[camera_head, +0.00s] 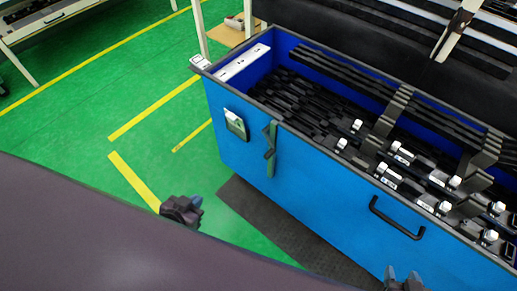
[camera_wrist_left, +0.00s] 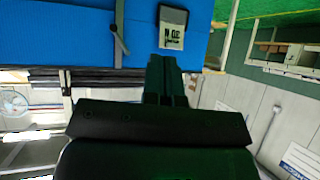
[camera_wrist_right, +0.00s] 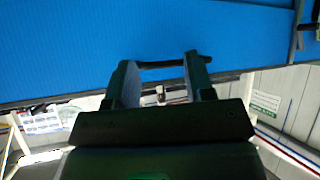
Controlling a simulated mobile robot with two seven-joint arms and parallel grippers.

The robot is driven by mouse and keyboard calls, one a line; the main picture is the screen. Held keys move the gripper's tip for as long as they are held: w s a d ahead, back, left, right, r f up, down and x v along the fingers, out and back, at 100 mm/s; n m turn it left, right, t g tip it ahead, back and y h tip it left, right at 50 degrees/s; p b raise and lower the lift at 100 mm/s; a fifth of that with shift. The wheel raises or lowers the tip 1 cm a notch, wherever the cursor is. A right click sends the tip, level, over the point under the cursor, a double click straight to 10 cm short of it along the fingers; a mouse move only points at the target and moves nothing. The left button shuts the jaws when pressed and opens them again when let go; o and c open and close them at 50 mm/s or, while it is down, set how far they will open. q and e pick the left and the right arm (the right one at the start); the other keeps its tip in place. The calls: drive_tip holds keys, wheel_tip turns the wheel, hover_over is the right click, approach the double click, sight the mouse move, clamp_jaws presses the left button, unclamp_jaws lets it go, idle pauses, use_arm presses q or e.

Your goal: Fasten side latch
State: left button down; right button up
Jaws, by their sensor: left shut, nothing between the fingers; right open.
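A large blue crate (camera_head: 305,171) stands at the right in the head view. Its side latch (camera_head: 270,140), a dark bent strap, sits on the front face near the left corner; it also shows in the left wrist view (camera_wrist_left: 119,30). My left gripper (camera_head: 190,207) is shut and empty, below and to the left of the latch and apart from it. My right gripper (camera_head: 403,279) is open and empty at the bottom edge of the head view, below the crate's black handle (camera_head: 397,218). In the right wrist view the handle (camera_wrist_right: 160,64) shows beyond the open fingers.
A label holder (camera_head: 236,124) is fixed on the crate left of the latch. The crate holds black trim parts with white clips (camera_head: 388,175). A dark mat (camera_head: 275,222) lies along the crate's base. Green floor with yellow lines is clear at the left.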

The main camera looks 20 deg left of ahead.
use_arm(q)
drive_tip(key=w+d+f+m+g+h+b, duration=0.1)
drive_tip(key=w+d+f+g+h, duration=0.15)
drive_tip(key=w, duration=0.45)
drive_tip(key=w+d+f+m+g+h+b, duration=0.1)
drive_tip(key=w+d+m+g+h, duration=0.15)
drive_tip(key=w, duration=0.35)
drive_tip(key=w+a+r+g+h+b, duration=0.1)
drive_tip(key=w+a+r+g, duration=0.2)
drive_tip(key=w, duration=0.8)
wheel_tip(320, 180, up, 3)
drive_tip(key=shift+w+a+r+g+h, duration=0.15)
drive_tip(key=shift+a+g+h, duration=0.15)
drive_tip(key=shift+a, duration=0.95)
use_arm(e)
drive_tip(key=f, duration=0.2)
drive_tip(key=shift+a+f, duration=0.25)
drive_tip(key=shift+f, duration=0.1)
use_arm(q)
drive_tip(key=shift+m, duration=0.25)
drive_tip(key=d+f+b, duration=0.1)
drive_tip(key=d+f, duration=0.7)
drive_tip(key=d, duration=0.1)
drive_tip(key=shift+w+d, duration=0.3)
use_arm(e)
drive_tip(key=shift+s+f+g, duration=0.3)
drive_tip(key=shift+f, duration=0.4)
